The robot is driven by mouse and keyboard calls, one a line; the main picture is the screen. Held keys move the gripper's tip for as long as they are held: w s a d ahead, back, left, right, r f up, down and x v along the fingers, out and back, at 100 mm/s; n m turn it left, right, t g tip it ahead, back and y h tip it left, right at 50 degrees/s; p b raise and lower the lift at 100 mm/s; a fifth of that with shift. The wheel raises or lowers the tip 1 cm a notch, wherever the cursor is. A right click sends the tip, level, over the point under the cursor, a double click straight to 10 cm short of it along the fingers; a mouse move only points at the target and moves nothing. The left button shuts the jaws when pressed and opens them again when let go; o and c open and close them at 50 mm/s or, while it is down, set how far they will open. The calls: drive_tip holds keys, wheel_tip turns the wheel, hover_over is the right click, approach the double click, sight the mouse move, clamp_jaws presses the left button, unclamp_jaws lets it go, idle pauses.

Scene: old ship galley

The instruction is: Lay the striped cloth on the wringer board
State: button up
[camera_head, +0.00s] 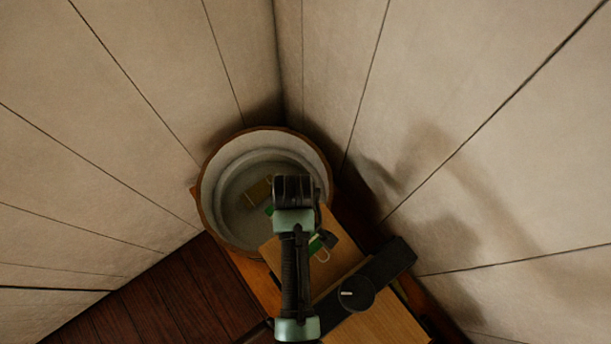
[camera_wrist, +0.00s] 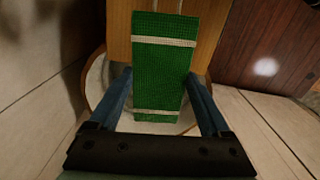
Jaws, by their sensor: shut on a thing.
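The striped cloth (camera_wrist: 160,75), a flat green strip with two pale stripes and a string loop, fills the space between my fingers in the wrist view. My gripper (camera_wrist: 160,82) is shut on it. In the head view only green bits of the cloth (camera_head: 315,246) show beside my arm, which hides the rest and the fingertips. The light wooden wringer board (camera_head: 336,262) lies beside the tub, partly under my arm. It also shows in the wrist view (camera_wrist: 118,38), behind the cloth's upper part. I cannot tell whether the cloth touches it.
A round pale tub (camera_head: 212,190) with a brown rim stands in the corner, with a brownish block (camera_head: 259,191) inside. A dark bar (camera_head: 390,264) with a round knob (camera_head: 356,293) crosses the board. Plank walls close in left and right. Dark floor (camera_head: 165,295) is clear at lower left.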

drive_tip(key=f+b, duration=0.1)
drive_tip(key=f, duration=0.1)
drive_tip(key=s+d+f+b, duration=0.1)
drive_tip(key=f+b, duration=0.1)
drive_tip(key=s+f+b, duration=0.1)
drive_tip(key=f+b, duration=0.1)
drive_tip(key=shift+s+d+f, duration=0.1)
drive_tip(key=shift+d+f, duration=0.2)
drive_tip(key=shift+s+d+f, duration=0.25)
drive_tip(key=shift+s+f, duration=0.1)
drive_tip(key=shift+f, duration=0.25)
drive_tip(key=shift+s+d+f, duration=0.2)
drive_tip(key=shift+s+f, duration=0.1)
drive_tip(key=shift+f, duration=0.25)
drive_tip(key=o, duration=1.2)
